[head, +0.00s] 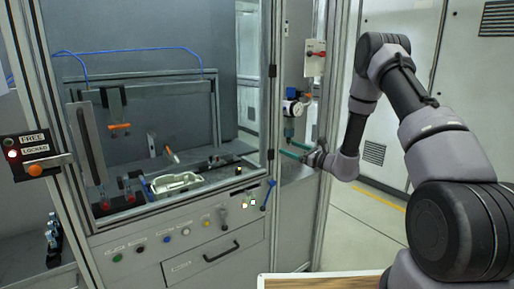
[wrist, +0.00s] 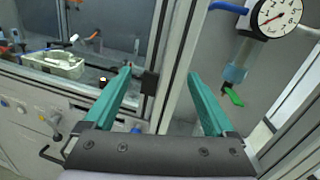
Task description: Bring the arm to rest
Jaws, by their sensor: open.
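My arm reaches from the right side of the head view toward the side opening of the machine cabinet. My gripper (head: 292,150) has green fingers and is at the cabinet's right-hand post. In the wrist view my gripper (wrist: 160,80) is open, its two fingers spread wide with nothing between them. A cabinet post shows behind and between the fingers in that view. The pressure gauge (wrist: 280,15) with its clear bowl and green lever (wrist: 233,96) is just beyond the right finger. I cannot tell whether a finger touches anything.
The glazed cabinet holds a pale metal tray (head: 176,186) and orange-tipped tools. A blue lever (head: 268,194) and a drawer handle (head: 221,252) stick out from its front. A panel reading FREE and LOCKED (head: 35,155) is at left. Floor (head: 370,235) is clear on the right.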

